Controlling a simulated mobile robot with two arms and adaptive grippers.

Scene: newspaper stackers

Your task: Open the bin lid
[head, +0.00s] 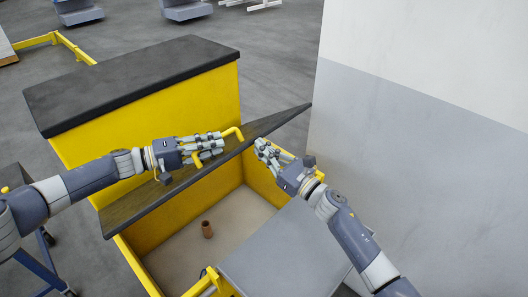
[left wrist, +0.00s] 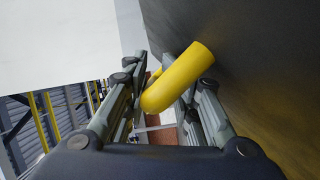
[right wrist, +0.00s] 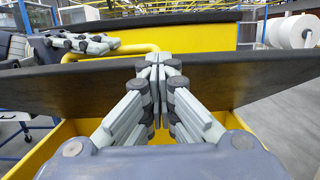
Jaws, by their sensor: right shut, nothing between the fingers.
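The bin (head: 175,252) is a yellow box with an open front part. Its dark lid panel (head: 135,208) stands raised and tilted, with the bin's inside showing below it. A yellow bar handle (head: 233,132) sits on the lid. My left gripper (head: 218,146) is at the handle; in the left wrist view the handle (left wrist: 178,78) lies between its fingers, but firm contact is unclear. My right gripper (head: 260,146) is shut and empty, close by the lid's edge at the right. In the right wrist view its fingertips are in front of the lid (right wrist: 70,88); touching is unclear.
A grey flat panel (head: 285,250) covers the bin's front right. A white and grey wall (head: 420,120) rises close on the right. A dark flat top (head: 130,80) covers the bin's back part.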

